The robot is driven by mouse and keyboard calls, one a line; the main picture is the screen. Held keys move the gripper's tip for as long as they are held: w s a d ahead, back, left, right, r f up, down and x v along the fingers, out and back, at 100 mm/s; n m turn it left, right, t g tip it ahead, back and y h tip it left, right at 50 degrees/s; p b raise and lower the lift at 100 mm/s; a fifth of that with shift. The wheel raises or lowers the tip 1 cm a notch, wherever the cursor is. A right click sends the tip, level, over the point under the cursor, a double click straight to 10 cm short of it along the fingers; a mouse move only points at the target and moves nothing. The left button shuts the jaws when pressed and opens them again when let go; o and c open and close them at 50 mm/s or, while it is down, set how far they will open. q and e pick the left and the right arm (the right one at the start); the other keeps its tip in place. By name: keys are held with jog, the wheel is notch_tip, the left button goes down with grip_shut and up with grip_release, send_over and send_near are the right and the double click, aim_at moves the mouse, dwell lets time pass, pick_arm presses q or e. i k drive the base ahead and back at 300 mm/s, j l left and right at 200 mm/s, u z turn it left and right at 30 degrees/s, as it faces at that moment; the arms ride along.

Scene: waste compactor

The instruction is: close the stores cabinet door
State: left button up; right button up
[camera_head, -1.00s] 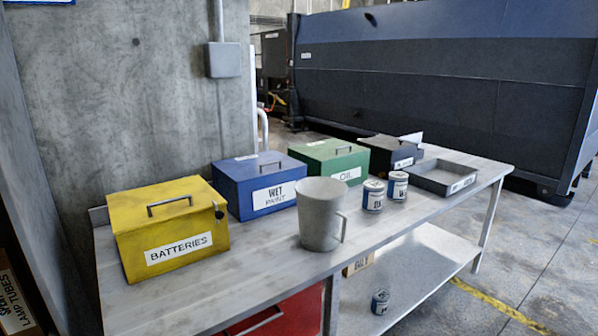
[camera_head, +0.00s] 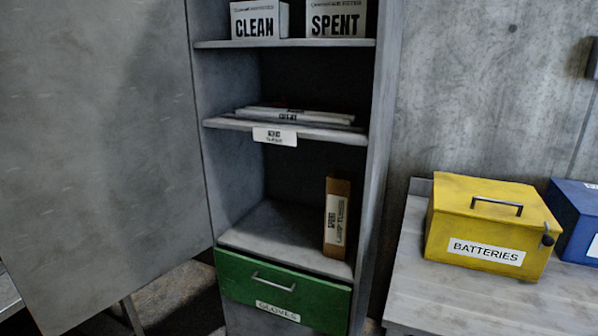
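The stores cabinet (camera_head: 380,150) stands in the middle of the head view, a tall grey cabinet with open shelves. Its grey door (camera_head: 100,150) hangs wide open to the left and fills the left part of the view. Boxes marked CLEAN (camera_head: 260,20) and SPENT (camera_head: 336,18) stand on the top shelf. Flat items lie on the middle shelf (camera_head: 290,128). A narrow brown box (camera_head: 337,218) stands upright on the lower shelf. A green GLOVES drawer (camera_head: 283,292) below looks shut. Neither gripper is in view.
A grey workbench (camera_head: 410,285) stands right of the cabinet, with a yellow BATTERIES box (camera_head: 490,225) and a blue box (camera_head: 577,222) on it. A concrete wall (camera_head: 480,90) is behind. A grey surface edge shows at the lower left, behind the door.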

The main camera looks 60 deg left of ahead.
aim_at(103, 196)
jog(key=u, duration=1.8)
